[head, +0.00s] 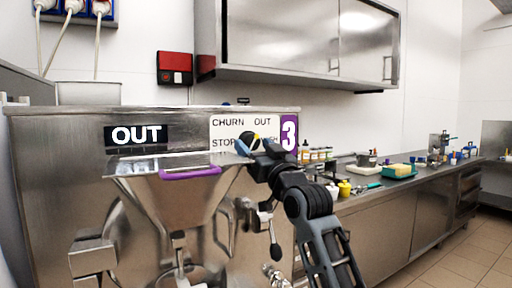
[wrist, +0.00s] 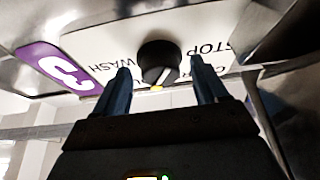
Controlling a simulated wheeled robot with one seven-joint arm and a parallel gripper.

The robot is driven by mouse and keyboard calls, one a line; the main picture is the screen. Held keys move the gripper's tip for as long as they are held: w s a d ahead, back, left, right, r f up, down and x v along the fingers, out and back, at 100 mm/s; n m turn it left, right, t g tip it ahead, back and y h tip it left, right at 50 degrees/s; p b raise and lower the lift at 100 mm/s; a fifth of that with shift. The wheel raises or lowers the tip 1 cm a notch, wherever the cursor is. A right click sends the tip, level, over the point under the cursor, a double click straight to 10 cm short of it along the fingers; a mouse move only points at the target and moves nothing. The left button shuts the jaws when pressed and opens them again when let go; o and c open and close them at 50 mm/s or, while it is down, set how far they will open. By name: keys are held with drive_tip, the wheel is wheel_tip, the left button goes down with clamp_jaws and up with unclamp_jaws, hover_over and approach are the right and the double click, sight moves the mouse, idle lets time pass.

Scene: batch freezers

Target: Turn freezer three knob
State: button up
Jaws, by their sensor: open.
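Freezer three (head: 60,160) is a steel machine at the left of the head view, with a purple "3" label (head: 289,132) and a display (head: 136,135) reading OUT. Its white dial plate (head: 228,122) bears CHURN, OUT, STOP and WASH. The round black knob (wrist: 158,60) shows in the wrist view with a pale line and a small yellow mark at its edge. My gripper (wrist: 160,70) is open, one finger on each side of the knob; I cannot tell whether they touch it. In the head view my gripper (head: 248,147) is at the plate, largely covering the knob.
A steel hopper (head: 185,200) with a purple-edged lid juts out below the display. A lever with a black ball handle (head: 275,250) hangs below my arm. A counter (head: 400,185) with jars and a green tray (head: 398,171) runs off right. The floor at far right is clear.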

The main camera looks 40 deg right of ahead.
drive_tip(key=shift+c, duration=0.2)
drive_tip(key=c, duration=1)
drive_tip(key=shift+f+n+b, duration=0.1)
drive_tip(key=shift+n+b, duration=0.2)
drive_tip(key=shift+b, duration=0.2)
